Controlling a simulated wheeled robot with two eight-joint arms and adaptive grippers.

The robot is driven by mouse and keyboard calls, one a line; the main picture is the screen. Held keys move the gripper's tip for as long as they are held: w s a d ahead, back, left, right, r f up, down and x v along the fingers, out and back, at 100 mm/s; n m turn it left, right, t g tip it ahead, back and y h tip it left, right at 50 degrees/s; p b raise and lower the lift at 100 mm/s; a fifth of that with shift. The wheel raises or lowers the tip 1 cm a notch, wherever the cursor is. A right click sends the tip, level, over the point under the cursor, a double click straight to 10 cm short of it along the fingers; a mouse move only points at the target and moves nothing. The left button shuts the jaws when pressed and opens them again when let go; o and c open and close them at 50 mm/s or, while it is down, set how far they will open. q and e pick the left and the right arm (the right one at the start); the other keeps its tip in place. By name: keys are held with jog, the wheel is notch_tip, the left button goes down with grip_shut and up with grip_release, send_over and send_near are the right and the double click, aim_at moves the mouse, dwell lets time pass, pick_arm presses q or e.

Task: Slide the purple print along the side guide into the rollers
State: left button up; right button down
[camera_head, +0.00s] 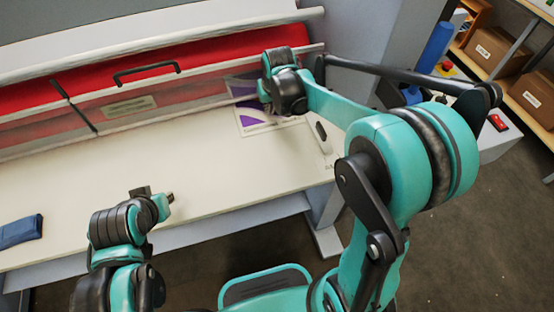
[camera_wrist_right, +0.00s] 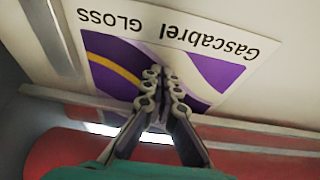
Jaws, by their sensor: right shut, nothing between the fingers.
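The purple print (camera_head: 250,122), a white sheet with purple and yellow areas, lies flat on the cream table. In the right wrist view, the print (camera_wrist_right: 215,75) shows the words "Gascabrel GLOSS". Its far part reaches the clear guard in front of the red rollers (camera_head: 200,78). My right gripper (camera_wrist_right: 162,72) is shut and empty, its fingertips over the print; whether they touch it I cannot tell. The side guide (camera_wrist_right: 48,35) is a grey strip beside the print, with a narrow gap. My left gripper (camera_head: 152,195) is over the table's front edge, far from the print; its fingers are unclear.
The laminator's clear guard has a black handle (camera_head: 146,72). A folded blue cloth (camera_head: 20,231) lies at the table's left front. The cream table (camera_head: 200,155) is clear between it and the print. Shelves with cardboard boxes (camera_head: 492,48) stand at the right.

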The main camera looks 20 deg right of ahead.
jog(key=shift+w+d, duration=0.15)
jog(key=shift+w, duration=0.2)
jog(key=shift+w+d, duration=0.25)
dwell(0.5)
pick_arm(q)
jog(key=shift+r, duration=0.1)
jog(key=shift+w+r+p, duration=0.15)
jog(key=shift+r+p, duration=0.15)
jog(key=shift+p, duration=0.2)
pick_arm(e)
jog(key=shift+r, duration=0.35)
pick_arm(q)
jog(key=shift+r+p, duration=0.45)
pick_arm(e)
jog(key=shift+r, duration=0.65)
